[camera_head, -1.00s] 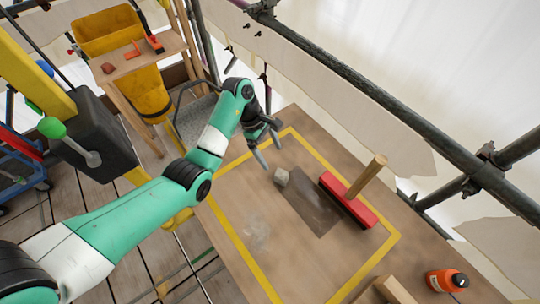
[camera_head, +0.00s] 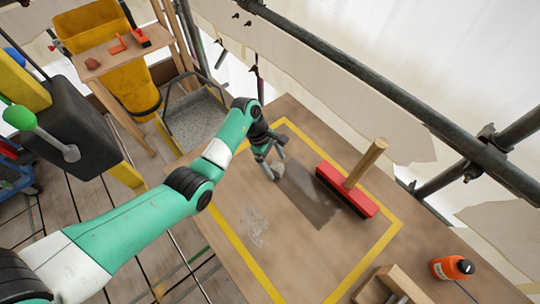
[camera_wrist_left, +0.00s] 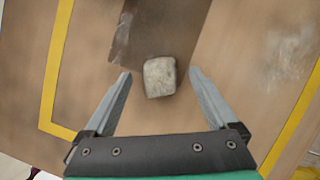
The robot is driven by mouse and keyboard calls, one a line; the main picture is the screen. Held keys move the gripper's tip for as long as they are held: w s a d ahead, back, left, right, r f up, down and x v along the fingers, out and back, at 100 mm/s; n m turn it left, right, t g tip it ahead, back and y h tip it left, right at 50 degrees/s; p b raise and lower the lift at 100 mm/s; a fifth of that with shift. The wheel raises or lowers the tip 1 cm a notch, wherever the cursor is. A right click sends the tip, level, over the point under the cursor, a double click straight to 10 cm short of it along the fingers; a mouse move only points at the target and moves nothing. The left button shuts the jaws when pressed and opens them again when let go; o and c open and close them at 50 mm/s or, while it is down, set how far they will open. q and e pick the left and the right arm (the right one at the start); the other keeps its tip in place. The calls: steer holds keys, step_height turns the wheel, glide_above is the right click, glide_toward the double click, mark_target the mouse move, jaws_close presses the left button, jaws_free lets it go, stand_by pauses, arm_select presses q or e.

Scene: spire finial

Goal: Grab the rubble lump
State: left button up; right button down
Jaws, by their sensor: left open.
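The rubble lump (camera_wrist_left: 159,77) is a small pale grey block on the wooden board, at the edge of a dark patch. In the head view the lump (camera_head: 278,170) is partly hidden by my left gripper (camera_head: 271,167). In the left wrist view my left gripper (camera_wrist_left: 160,84) is open, with one finger on each side of the lump and a gap on both sides. The lump sits between the fingertips. My right gripper is not in view.
A red brush (camera_head: 346,190) with an upright wooden handle stands on the board just right of the dark patch (camera_head: 309,196). An orange bottle (camera_head: 451,268) and a wooden box (camera_head: 393,287) are at the near right. Yellow tape (camera_head: 248,258) frames the work area.

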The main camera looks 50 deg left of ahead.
arm_select(q)
steer(key=shift+w+d+f, duration=0.1)
steer(key=shift+d+f, duration=0.15)
steer(key=shift+f, duration=0.45)
jaws_close()
